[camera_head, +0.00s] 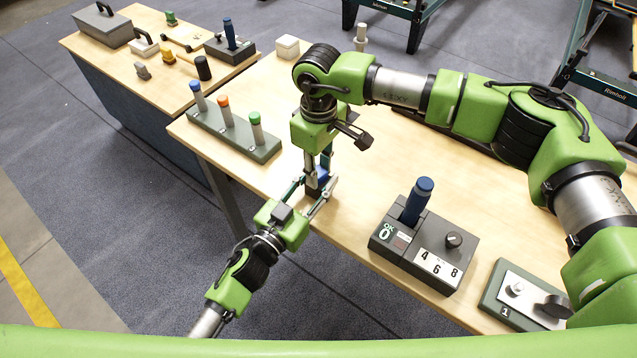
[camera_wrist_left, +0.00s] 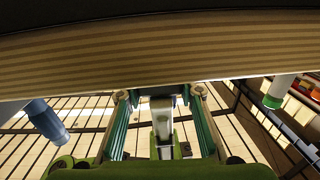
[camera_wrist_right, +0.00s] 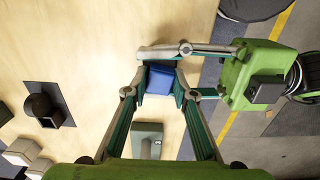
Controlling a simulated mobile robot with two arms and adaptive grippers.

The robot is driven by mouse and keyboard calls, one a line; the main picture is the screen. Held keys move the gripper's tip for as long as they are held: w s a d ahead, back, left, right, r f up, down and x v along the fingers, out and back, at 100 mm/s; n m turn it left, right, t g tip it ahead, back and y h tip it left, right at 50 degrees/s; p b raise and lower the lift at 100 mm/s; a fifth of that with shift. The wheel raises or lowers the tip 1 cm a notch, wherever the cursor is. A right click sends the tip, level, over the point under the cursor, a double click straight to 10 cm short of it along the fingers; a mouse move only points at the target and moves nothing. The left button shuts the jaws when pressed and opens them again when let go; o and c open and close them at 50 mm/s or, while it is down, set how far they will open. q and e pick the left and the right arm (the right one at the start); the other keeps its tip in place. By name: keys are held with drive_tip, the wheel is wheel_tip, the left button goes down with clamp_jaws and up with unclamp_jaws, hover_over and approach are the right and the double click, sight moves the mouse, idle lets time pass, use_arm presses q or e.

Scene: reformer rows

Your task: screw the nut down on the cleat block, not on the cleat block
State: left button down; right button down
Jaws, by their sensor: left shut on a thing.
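A small blue block-like piece (camera_wrist_right: 160,82) sits at the front table edge, between my two grippers. In the head view it shows as a bit of blue with a dark part below it. I cannot tell which part is the nut and which the cleat block. My left gripper (camera_head: 314,192) reaches in from the front and is shut on this piece; its fingers also show in the right wrist view. My right gripper (camera_wrist_right: 160,92) points down from above, its fingertips apart on either side of the blue piece. The fingers hide much of it.
A rack (camera_head: 232,138) with three coloured-tip tools stands left. A dark gauge box (camera_head: 425,250) with a blue handle stands right, beside a green block (camera_head: 500,300) marked 1. A white box (camera_head: 287,47) is behind. A second table (camera_head: 110,75) stands far left.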

drive_tip(key=m, duration=0.3)
idle(0.4)
drive_tip(key=c, duration=1.8)
unclamp_jaws()
drive_tip(key=shift+r, duration=0.1)
